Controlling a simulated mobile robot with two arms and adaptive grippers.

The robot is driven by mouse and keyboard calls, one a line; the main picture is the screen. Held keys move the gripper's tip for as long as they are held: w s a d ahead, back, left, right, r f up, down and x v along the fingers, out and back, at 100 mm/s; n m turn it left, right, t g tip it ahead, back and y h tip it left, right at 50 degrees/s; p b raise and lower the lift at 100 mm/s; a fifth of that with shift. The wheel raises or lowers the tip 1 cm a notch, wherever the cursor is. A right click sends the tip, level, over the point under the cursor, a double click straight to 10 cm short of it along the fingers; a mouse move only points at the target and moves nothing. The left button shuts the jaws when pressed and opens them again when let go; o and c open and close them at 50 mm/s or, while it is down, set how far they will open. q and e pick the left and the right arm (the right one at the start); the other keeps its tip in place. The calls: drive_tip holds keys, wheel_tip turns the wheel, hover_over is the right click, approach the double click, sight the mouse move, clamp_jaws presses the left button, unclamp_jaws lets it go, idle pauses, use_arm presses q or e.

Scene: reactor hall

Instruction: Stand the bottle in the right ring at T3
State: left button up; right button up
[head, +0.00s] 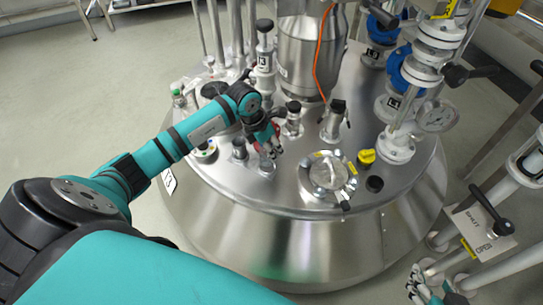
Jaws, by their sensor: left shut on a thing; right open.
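My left gripper (268,149) is over the steel vessel lid (300,185), left of the round clamped hatch (330,173). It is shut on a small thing. That thing is mostly hidden by the fingers, and I cannot tell if it is the bottle. A bit of red shows at the fingers. A short metal fitting (267,167) is just below them; I cannot tell if they touch. My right gripper (420,286) is open, low at the bottom right, away from the vessel.
Several capped nozzles stand on the lid around my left gripper, with a tall steel cylinder (308,55) behind. Valves and a gauge (436,117) rise at the right. A SHUT/OPEN plate (484,228) on pipework is near my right gripper. Floor at the left is clear.

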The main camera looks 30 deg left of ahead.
use_arm(q)
drive_tip(key=shift+w+a, duration=0.1)
drive_tip(key=shift+w, duration=0.2)
wheel_tip(320, 180, down, 3)
drive_tip(key=shift+f+b, duration=0.1)
drive_tip(key=shift+b, duration=0.5)
drive_tip(key=shift+f, duration=0.1)
use_arm(e)
drive_tip(key=w+a+r+t+y, duration=0.1)
drive_tip(key=w+r+t, duration=0.2)
drive_tip(key=w+r, duration=0.1)
drive_tip(key=shift+a+r+t, duration=0.3)
drive_tip(key=shift+a+r, duration=0.1)
use_arm(q)
drive_tip(key=shift+f, duration=0.15)
use_arm(e)
drive_tip(key=shift+r, duration=0.15)
use_arm(q)
drive_tip(key=o, duration=1.1)
drive_tip(key=shift+c, duration=0.2)
use_arm(e)
drive_tip(key=shift+w+r, duration=0.1)
